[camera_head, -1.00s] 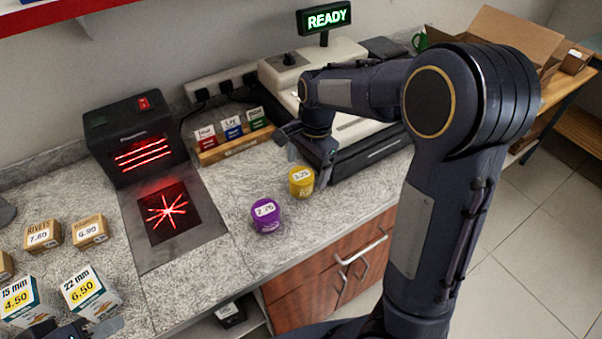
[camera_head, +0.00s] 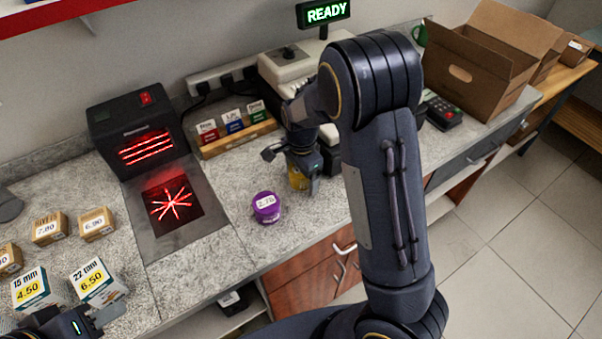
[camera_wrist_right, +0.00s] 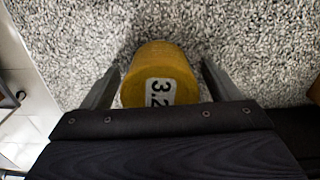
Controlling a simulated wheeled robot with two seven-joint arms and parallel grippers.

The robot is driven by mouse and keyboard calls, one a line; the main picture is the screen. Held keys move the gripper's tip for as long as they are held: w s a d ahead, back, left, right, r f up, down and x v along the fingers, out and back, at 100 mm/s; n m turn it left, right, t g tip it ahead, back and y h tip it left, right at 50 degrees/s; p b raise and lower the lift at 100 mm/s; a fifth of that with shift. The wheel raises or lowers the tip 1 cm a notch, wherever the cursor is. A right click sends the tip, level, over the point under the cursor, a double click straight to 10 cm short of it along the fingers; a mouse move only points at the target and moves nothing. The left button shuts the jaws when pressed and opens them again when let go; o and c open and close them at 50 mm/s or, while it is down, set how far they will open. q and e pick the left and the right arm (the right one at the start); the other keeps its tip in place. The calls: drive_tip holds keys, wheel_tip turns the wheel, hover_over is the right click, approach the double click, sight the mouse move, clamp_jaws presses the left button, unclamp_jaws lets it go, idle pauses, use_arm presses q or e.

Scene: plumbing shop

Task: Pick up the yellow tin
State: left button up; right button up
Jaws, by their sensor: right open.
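The yellow tin (camera_head: 297,178) stands on the granite counter, mostly hidden behind my right gripper (camera_head: 291,172) in the head view. In the right wrist view the yellow tin (camera_wrist_right: 160,76), with a white label reading about "3.2", sits between the two fingers of my right gripper (camera_wrist_right: 160,85). The fingers are open, one on each side of it, with a small gap at each side. My left gripper (camera_head: 92,324) is at the bottom left edge, near the price-marked boxes; its jaws are only partly in view.
A purple tin (camera_head: 266,207) stands left of the yellow tin. A scanner (camera_head: 139,135) with a red-lit plate, a card rack (camera_head: 236,135) and a cash register (camera_head: 290,68) stand behind. Boxes (camera_head: 98,282) are at the left, an open carton (camera_head: 475,75) at the right.

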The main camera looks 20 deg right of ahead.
drive_tip(key=c, duration=1.1)
drive_tip(key=shift+c, duration=0.2)
